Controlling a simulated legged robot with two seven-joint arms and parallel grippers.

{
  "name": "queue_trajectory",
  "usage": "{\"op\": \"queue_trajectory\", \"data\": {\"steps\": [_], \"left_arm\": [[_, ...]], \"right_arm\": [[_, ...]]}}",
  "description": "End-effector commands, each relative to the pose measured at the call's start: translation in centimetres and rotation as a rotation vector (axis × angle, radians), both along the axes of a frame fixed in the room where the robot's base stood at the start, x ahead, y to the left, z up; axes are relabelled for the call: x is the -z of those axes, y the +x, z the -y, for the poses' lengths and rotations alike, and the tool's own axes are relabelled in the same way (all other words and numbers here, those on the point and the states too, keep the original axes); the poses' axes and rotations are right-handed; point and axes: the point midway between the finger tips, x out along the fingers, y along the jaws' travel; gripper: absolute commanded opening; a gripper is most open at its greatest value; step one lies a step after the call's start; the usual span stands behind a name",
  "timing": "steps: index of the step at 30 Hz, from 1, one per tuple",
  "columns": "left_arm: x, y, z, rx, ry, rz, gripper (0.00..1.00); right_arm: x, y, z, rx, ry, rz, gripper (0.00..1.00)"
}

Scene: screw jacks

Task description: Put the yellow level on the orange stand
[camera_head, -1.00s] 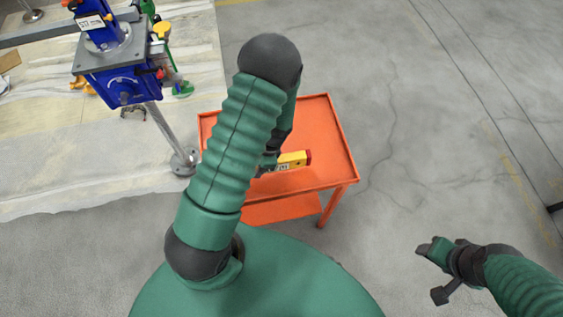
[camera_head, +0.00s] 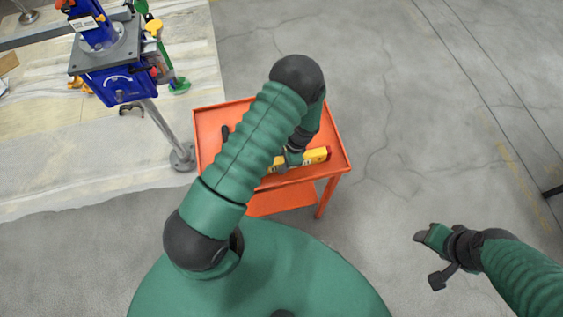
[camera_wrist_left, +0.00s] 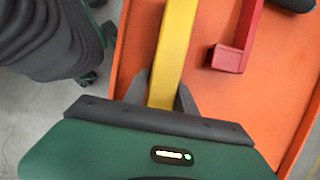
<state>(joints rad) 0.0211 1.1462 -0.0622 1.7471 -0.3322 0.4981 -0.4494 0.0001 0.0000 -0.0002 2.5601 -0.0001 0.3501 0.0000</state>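My left gripper (camera_head: 284,164) is at the level, partly hidden by my arm. In the left wrist view the level (camera_wrist_left: 174,45) runs between the two dark fingers of my left gripper (camera_wrist_left: 164,88), which close on its sides. The orange stand (camera_wrist_left: 270,105) lies behind it there. My right gripper (camera_head: 426,260) is open and empty over the floor at the lower right.
A red bar-shaped tool (camera_wrist_left: 228,58) lies beside the level in the wrist view. A dark item (camera_head: 225,132) shows at the stand's left. A blue screw jack (camera_head: 120,82) on a metal post stands at the upper left. The floor right of the stand is clear.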

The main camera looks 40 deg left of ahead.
Motion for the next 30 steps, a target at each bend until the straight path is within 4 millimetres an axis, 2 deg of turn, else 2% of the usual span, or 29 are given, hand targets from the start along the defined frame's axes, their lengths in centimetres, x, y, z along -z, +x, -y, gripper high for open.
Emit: {"op": "queue_trajectory", "data": {"steps": [1,3,4,14,17,27,30], "left_arm": [[0.0,0.0,-0.2,-0.001,-0.001,0.000,0.41],[0.0,0.0,-0.2,-0.001,-0.001,0.000,0.50],[0.0,0.0,-0.2,-0.001,-0.001,0.000,0.51],[-0.4,0.1,-0.1,-0.001,-0.001,0.002,0.51],[-1.8,0.5,0.2,-0.001,0.000,0.004,0.51],[-9.7,2.4,1.8,-0.002,-0.001,0.004,0.51],[-11.0,2.7,2.1,-0.002,-0.001,0.003,0.51]], "right_arm": [[0.0,0.0,0.0,0.000,0.000,0.000,0.55],[0.0,0.0,0.0,0.000,0.000,0.000,0.55],[0.0,0.0,0.0,0.000,0.000,0.000,0.55],[-0.1,0.0,0.0,-0.001,0.000,0.000,0.55],[0.2,0.0,0.0,-0.001,0.000,0.000,0.55],[1.4,0.0,0.0,0.000,0.000,0.000,0.55],[1.5,0.0,0.0,0.000,0.000,0.000,0.55]]}}
